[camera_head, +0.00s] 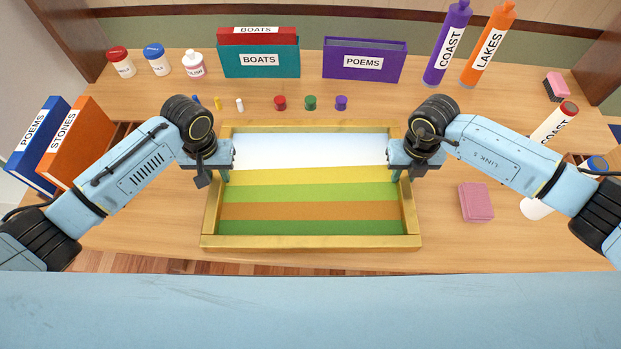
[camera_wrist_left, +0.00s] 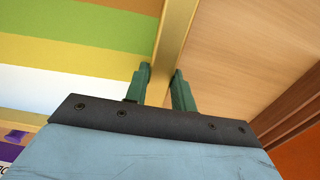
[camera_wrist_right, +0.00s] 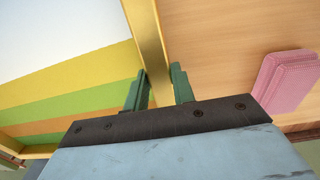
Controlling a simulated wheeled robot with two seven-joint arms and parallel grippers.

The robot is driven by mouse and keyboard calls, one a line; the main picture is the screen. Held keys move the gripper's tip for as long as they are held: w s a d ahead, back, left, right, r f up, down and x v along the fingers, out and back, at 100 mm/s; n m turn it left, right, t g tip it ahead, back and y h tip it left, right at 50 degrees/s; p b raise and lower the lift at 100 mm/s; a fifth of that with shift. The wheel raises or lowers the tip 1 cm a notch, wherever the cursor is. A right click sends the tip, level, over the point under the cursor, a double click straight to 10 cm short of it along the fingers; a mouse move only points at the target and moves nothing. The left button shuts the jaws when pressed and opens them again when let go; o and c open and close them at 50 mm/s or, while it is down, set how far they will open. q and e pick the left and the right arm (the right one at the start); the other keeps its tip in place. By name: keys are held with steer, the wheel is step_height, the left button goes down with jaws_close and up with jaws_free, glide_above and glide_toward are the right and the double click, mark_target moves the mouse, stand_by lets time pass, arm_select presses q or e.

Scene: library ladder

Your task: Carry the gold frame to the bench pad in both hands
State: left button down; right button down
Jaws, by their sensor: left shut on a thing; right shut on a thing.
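The gold frame (camera_head: 310,241) is a rectangle around a striped panel of white, yellow, green and orange, in the middle of the head view. My left gripper (camera_head: 222,173) is shut on its left rail, which shows between the fingers in the left wrist view (camera_wrist_left: 178,30). My right gripper (camera_head: 399,173) is shut on its right rail, also between the fingers in the right wrist view (camera_wrist_right: 147,35). The frame looks level over the wooden bench top; I cannot tell whether it touches it. I cannot make out a bench pad.
Behind the frame are small red, green and purple pegs (camera_head: 310,102), a teal BOATS box (camera_head: 259,72) and a purple POEMS box (camera_head: 363,72). A pink block (camera_head: 476,202) lies to the right. Books (camera_head: 79,138) stand at left. The bench (camera_head: 140,225) is clear at front left.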

arm_select(q)
steer(key=shift+w+r, duration=0.1)
steer(key=shift+r, duration=0.15)
arm_select(e)
steer(key=shift+w+r, duration=0.1)
steer(key=shift+r, duration=0.15)
